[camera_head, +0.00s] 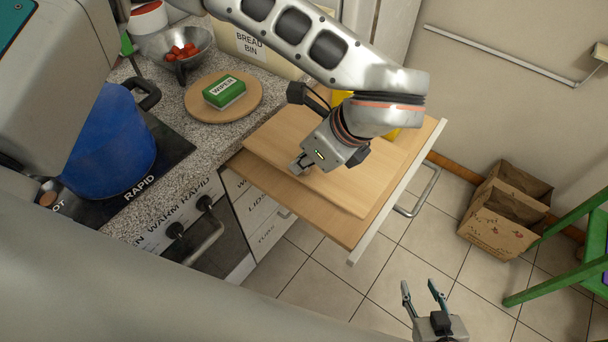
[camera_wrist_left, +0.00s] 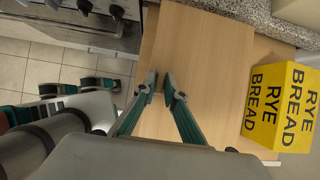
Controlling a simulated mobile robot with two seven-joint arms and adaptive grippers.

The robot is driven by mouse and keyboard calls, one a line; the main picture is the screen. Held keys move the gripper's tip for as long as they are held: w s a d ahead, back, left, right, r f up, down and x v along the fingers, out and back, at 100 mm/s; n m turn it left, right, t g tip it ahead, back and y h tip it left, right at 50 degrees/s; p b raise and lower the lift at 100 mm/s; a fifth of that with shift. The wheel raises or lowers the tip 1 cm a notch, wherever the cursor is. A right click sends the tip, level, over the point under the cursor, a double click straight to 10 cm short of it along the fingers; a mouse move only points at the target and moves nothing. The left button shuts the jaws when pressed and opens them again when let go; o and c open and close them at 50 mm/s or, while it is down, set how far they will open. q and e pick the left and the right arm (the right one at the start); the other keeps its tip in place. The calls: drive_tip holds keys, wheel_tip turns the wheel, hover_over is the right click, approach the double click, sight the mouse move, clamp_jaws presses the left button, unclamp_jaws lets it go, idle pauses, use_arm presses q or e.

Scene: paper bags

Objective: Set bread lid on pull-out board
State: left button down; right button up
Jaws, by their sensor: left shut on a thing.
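The bread lid (camera_head: 270,138), a flat light-wood panel, lies over the pull-out board (camera_head: 260,180), roughly level with it. I cannot tell if it rests fully on the board. The board sticks out from the counter with a white front. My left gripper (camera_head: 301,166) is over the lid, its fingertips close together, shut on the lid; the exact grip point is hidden. In the left wrist view the fingertips (camera_wrist_left: 160,88) meet against the wood. My right gripper (camera_head: 424,292) is open and empty, low above the floor.
A yellow rye bread pack (camera_wrist_left: 282,105) stands beside the lid, mostly behind my left arm in the head view. The bread bin (camera_head: 245,42), a green wiper pack (camera_head: 224,91) on a round board and a blue pot (camera_head: 110,150) are on the counter. Paper bags (camera_head: 505,210) stand on the floor.

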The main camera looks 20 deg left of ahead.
sight(310, 175)
use_arm(q)
wheel_tip(310, 175, down, 2)
drive_tip(key=shift+f, duration=2.1)
drive_tip(key=c, duration=2.1)
unclamp_jaws()
drive_tip(key=shift+d+r, duration=0.25)
drive_tip(key=shift+r, duration=0.2)
drive_tip(key=b+v, duration=0.1)
drive_tip(key=v, duration=0.9)
drive_tip(key=shift+s, duration=0.1)
drive_tip(key=shift+s+d+r, duration=0.1)
drive_tip(key=shift+d+r, duration=0.1)
drive_tip(key=shift+r, duration=0.25)
